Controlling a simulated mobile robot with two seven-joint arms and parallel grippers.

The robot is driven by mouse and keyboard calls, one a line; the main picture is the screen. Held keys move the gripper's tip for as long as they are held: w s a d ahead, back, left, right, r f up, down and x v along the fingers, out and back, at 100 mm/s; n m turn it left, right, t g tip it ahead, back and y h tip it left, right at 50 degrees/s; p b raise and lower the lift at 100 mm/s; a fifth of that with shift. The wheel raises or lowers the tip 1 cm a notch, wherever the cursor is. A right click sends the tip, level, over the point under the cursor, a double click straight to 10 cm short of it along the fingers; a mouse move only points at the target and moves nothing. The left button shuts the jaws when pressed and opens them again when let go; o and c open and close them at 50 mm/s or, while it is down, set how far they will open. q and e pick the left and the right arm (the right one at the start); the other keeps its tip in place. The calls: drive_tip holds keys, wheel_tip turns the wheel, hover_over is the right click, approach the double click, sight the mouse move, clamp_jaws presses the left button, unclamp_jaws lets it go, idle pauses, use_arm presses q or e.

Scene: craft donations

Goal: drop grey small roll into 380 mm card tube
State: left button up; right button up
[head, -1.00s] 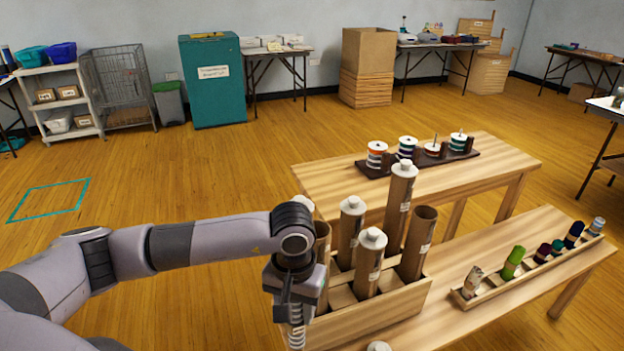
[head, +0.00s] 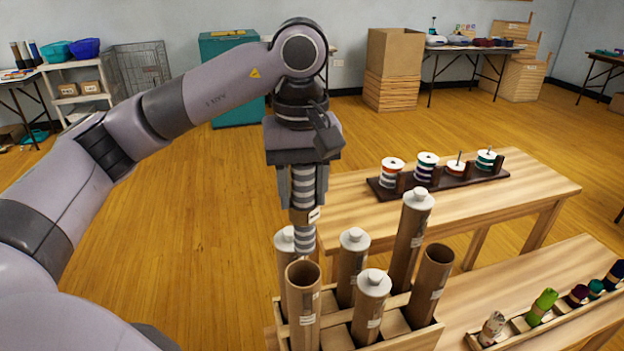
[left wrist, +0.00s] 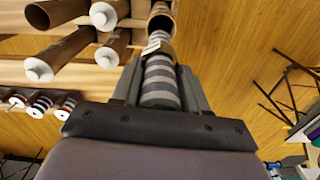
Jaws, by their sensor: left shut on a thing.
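My left gripper (head: 303,200) is shut on a grey small roll (head: 305,238), grey striped with a tan band and white label. The roll hangs upright; the left wrist view shows it (left wrist: 160,85) between the jaws. Its lower end is just above and behind the rim of an open brown card tube (head: 303,310), as seen in the head view. That tube's mouth (left wrist: 162,8) lies beyond the roll in the left wrist view. Another open card tube (head: 430,285) stands at the right of the rack. I cannot read which is 380 mm. My right gripper is not in view.
Several white-capped tubes (head: 371,300) stand close by in the wooden rack (head: 400,338). The tallest capped tube (head: 410,235) is right of the roll. A spool stand (head: 440,180) is on the table behind; a tray of small rolls (head: 545,318) is at right.

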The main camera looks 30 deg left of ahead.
sight(302, 230)
use_arm(q)
drive_tip(key=shift+s+f+b, duration=0.2)
drive_tip(key=shift+f+b, duration=0.1)
drive_tip(key=shift+f, duration=0.15)
wheel_tip(302, 230, down, 6)
drive_tip(key=b, duration=0.4)
drive_tip(key=shift+r, duration=0.1)
drive_tip(key=shift+f+b, duration=0.3)
drive_tip(key=shift+b, duration=0.2)
drive_tip(key=shift+f, duration=0.3)
drive_tip(key=o, duration=1.1)
drive_tip(key=shift+o, duration=0.2)
drive_tip(key=shift+r+p, duration=0.5)
drive_tip(key=shift+r, duration=3.1)
